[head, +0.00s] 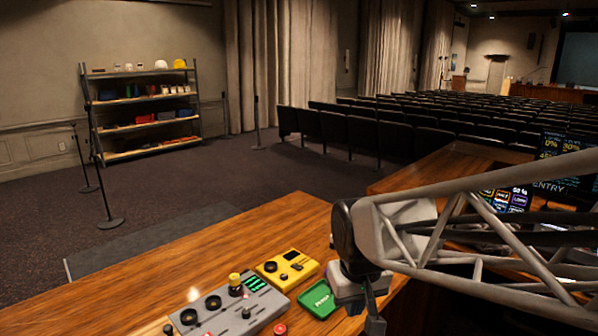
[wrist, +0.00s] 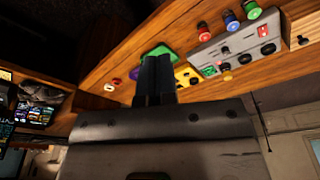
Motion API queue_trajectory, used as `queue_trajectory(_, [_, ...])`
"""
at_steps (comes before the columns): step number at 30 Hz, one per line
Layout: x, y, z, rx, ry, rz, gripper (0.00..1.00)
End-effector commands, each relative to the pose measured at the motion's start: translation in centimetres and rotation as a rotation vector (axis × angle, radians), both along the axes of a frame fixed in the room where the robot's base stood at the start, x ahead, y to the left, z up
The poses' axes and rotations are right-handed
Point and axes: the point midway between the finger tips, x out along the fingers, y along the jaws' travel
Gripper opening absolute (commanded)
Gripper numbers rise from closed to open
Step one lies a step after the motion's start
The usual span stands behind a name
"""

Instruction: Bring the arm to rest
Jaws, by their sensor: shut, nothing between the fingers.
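My gripper (head: 374,312) hangs at the end of my arm in the lower right of the head view, at the right side of the wooden desk (head: 150,300). In the wrist view my gripper (wrist: 155,62) has its fingers together, with nothing between them. The fingers overlap part of a green tray (wrist: 166,48) in that view. The same green tray (head: 318,300) lies just left of my gripper in the head view. I cannot tell how high the fingertips are above the desk.
A yellow box (head: 287,267) with knobs and a grey control panel (head: 230,308) with knobs and buttons sit on the desk left of the tray. A red button (head: 280,329) is near the front. Lit screens (head: 512,199) stand at the right behind my arm.

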Motion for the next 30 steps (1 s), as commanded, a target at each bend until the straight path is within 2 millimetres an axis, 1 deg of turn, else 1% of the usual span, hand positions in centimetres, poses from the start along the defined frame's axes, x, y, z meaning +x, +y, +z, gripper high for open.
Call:
queue_trajectory(1, [-1.1, -1.2, 0.4, 0.003, -0.010, -0.026, 0.00])
queue_trajectory(6, [-4.7, -4.3, 1.1, 0.008, -0.033, -0.107, 0.00])
queue_trajectory(12, [-8.7, -7.1, 1.4, 0.011, -0.057, -0.195, 0.00])
queue_trajectory(15, [-10.1, -8.0, 1.4, 0.012, -0.065, -0.226, 0.00])
queue_trajectory(18, [-11.1, -8.5, 1.4, 0.013, -0.073, -0.246, 0.00])
queue_trajectory(21, [-11.6, -8.7, 1.3, 0.014, -0.074, -0.256, 0.00])
queue_trajectory(30, [-11.7, -8.8, 1.3, 0.013, -0.075, -0.258, 0.00])
